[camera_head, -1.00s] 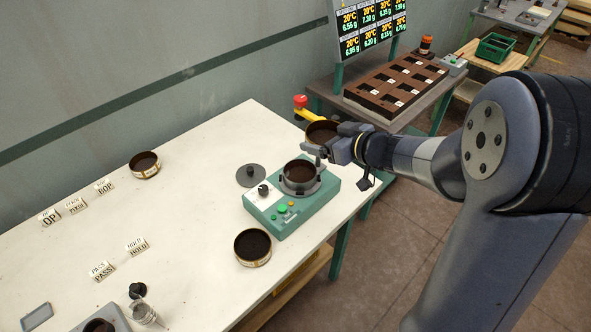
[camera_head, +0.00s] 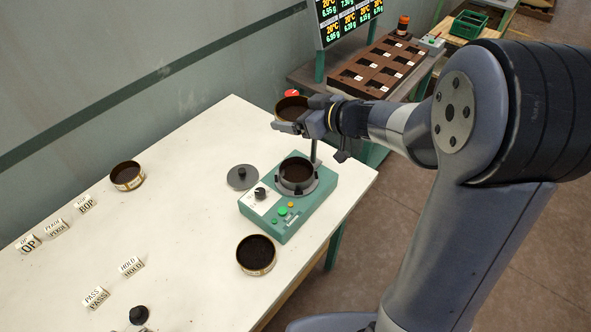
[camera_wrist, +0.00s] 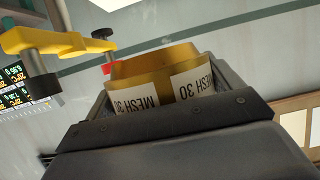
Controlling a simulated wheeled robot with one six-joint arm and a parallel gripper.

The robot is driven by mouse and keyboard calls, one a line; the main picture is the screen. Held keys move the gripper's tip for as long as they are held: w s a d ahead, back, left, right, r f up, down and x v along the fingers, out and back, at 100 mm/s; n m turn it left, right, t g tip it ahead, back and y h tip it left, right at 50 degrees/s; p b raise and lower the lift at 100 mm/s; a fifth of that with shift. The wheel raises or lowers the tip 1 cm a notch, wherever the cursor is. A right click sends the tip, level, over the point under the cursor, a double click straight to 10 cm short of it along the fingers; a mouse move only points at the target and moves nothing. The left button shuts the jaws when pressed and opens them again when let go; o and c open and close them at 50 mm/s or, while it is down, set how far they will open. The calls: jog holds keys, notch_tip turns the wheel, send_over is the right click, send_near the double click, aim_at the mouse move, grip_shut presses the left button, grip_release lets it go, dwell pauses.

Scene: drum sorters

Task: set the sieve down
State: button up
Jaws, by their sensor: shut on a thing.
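My gripper (camera_head: 290,126) is shut on a brass sieve (camera_head: 292,104) with a dark inside, held in the air beyond the green machine's round holder. In the wrist view the held sieve (camera_wrist: 165,75) sits between the fingers, with white MESH 30 labels on its side. The green machine (camera_head: 287,212) stands on the white table (camera_head: 190,235); its round holder (camera_head: 297,188) is dark inside. Two more brass sieves stand on the table, one at the far left (camera_head: 127,186) and one in front of the machine (camera_head: 257,268).
A dark round lid (camera_head: 242,178) lies left of the machine. A yellow arm (camera_wrist: 60,40) shows near the held sieve. The middle of the table is clear.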

notch_tip(320, 180, down, 17)
jog(key=shift+f+b, duration=0.2)
jog(key=shift+b, duration=0.45)
jog(key=shift+f, duration=0.1)
jog(key=o, duration=0.9)
jog(key=shift+c, duration=0.2)
jog(key=shift+f, duration=0.1)
